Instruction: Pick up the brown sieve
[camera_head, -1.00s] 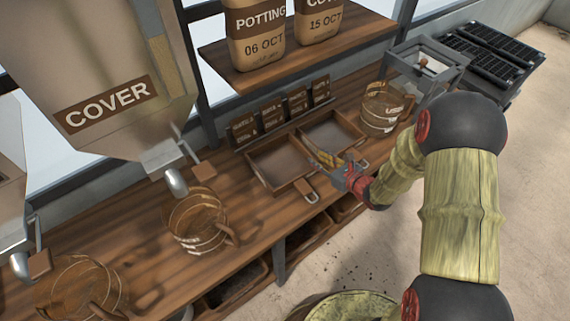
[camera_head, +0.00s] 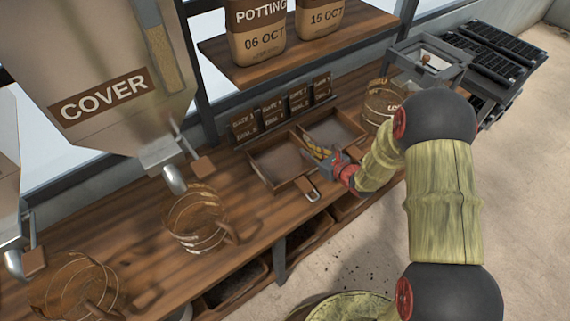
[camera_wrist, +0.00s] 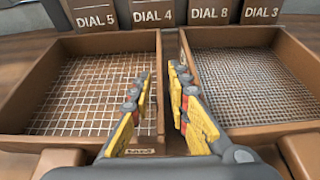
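Two brown wooden-framed, square mesh sieves lie side by side on the bench; which one the task means, I cannot tell. The left sieve (camera_head: 277,163) has a coarse mesh in the wrist view (camera_wrist: 70,142). The right sieve (camera_head: 336,128) has a finer mesh in the wrist view (camera_wrist: 262,134). Each has a short front handle. My gripper (camera_head: 318,152) is at the front, where the sieves meet. In the wrist view my gripper (camera_wrist: 160,76) is partly open, its yellow-padded fingers either side of the inner walls. I cannot tell whether they touch; nothing is visibly held.
Dial cards (camera_head: 272,114) stand behind the sieves. A round banded container (camera_head: 194,220) stands to the left under the cover hopper (camera_head: 110,80); another (camera_head: 382,103) is at right, partly behind my arm. A shelf (camera_head: 300,48) with bags hangs above.

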